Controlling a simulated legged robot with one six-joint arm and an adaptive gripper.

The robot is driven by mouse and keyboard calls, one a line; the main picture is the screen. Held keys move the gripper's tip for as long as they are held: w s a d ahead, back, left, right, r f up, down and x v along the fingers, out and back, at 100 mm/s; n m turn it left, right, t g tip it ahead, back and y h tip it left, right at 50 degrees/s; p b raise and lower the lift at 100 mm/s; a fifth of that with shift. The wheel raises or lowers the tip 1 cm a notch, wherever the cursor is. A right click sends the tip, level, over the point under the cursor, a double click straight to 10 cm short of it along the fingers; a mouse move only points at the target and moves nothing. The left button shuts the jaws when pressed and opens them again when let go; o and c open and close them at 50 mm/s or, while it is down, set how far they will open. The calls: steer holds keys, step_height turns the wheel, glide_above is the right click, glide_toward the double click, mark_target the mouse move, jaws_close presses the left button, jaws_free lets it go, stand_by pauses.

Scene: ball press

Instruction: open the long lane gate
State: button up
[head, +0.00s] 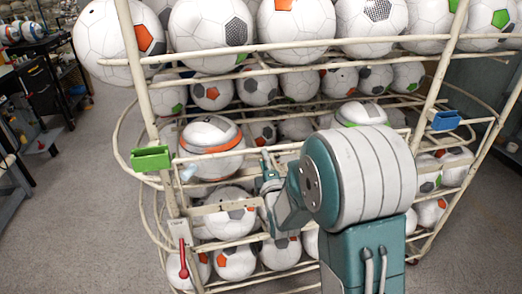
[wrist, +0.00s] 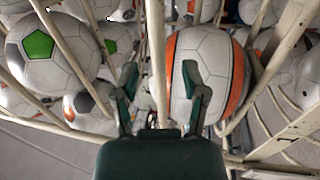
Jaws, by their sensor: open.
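My gripper (head: 267,166) reaches into the front of a cream wire ball rack (head: 139,75), at its middle level. In the wrist view my gripper (wrist: 160,74) is open, with one finger on each side of a cream rod (wrist: 156,50). The rod runs between the fingers; I cannot tell whether either finger touches it. No part is clearly marked as the long lane gate, and I cannot tell whether this rod belongs to it. A white ball with orange bands (head: 211,135) sits left of my gripper; a similar ball (wrist: 212,65) shows behind the right finger in the wrist view.
Several footballs fill the rack's levels. A green box (head: 151,158) is on the rack's left front and a blue box (head: 443,120) on its right. A red handle (head: 183,262) hangs below a small label (head: 179,231). Grey floor (head: 85,190) is clear at left.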

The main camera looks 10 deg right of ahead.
steer(key=shift+w+r, duration=0.2)
steer(key=shift+w, duration=0.85)
steer(key=shift+w+r, duration=0.2)
steer(key=shift+w, duration=0.8)
jaws_close()
